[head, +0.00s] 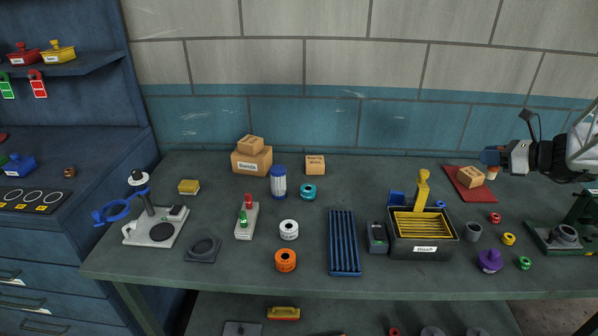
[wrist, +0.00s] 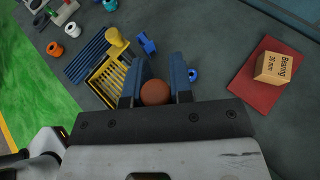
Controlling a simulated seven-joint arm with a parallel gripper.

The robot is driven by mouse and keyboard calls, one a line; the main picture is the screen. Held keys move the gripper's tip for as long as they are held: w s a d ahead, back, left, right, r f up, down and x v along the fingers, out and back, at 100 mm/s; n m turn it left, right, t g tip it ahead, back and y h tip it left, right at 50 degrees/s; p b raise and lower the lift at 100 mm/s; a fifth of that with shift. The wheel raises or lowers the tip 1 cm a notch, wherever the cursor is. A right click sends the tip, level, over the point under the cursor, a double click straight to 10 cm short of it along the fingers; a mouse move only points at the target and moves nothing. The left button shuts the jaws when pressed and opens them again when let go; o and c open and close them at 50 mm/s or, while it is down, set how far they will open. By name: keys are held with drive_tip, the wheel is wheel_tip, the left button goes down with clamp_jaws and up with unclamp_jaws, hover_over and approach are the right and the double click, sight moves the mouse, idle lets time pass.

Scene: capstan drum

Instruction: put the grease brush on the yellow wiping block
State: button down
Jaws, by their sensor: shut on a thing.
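My gripper (head: 490,157) is at the right of the head view, above the back right of the bench. In the wrist view its two blue fingers (wrist: 158,80) are shut on a round reddish-brown thing (wrist: 155,93), seen end-on. It is probably the grease brush's handle, but its bristles are hidden there. In the head view a small pale and orange piece (head: 492,173) shows just below the fingers; I cannot tell whether it is part of the held thing. The yellow wiping block (head: 189,187) appears to be the small yellow block lying at the back left of the bench, far from my gripper.
A red mat (head: 462,190) with a cardboard box (head: 470,177) lies near my gripper. A dark bin (head: 422,250) with a tall yellow handled thing (head: 422,187), a blue slotted tray (head: 344,242), stacked boxes (head: 251,160) and a blue-white cylinder (head: 278,182) stand between gripper and block.

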drive_tip(key=w+a+n+g+y, duration=0.1)
drive_tip(key=w+a, duration=0.4)
drive_tip(key=a, duration=0.6)
drive_tip(key=w+a+n+g+y, duration=0.15)
drive_tip(key=w+a, duration=0.35)
drive_tip(key=a, duration=0.6)
drive_tip(key=w+a+n+g, duration=0.3)
drive_tip(key=a, duration=2.2)
drive_tip(key=s+a+n+g, duration=0.1)
drive_tip(key=s+a, duration=0.3)
drive_tip(key=a, duration=0.7)
drive_tip(key=s+a+n+g+y, duration=0.1)
drive_tip(key=s+a+g, duration=0.15)
drive_tip(key=a, duration=0.95)
drive_tip(key=s+a+n, duration=0.1)
drive_tip(key=s+a, duration=0.3)
drive_tip(key=a, duration=0.7)
wheel_tip(320, 180, down, 12)
drive_tip(key=shift+s+f, duration=0.15)
drive_tip(key=shift+f, duration=0.05)
drive_tip(key=shift+d, duration=0.1)
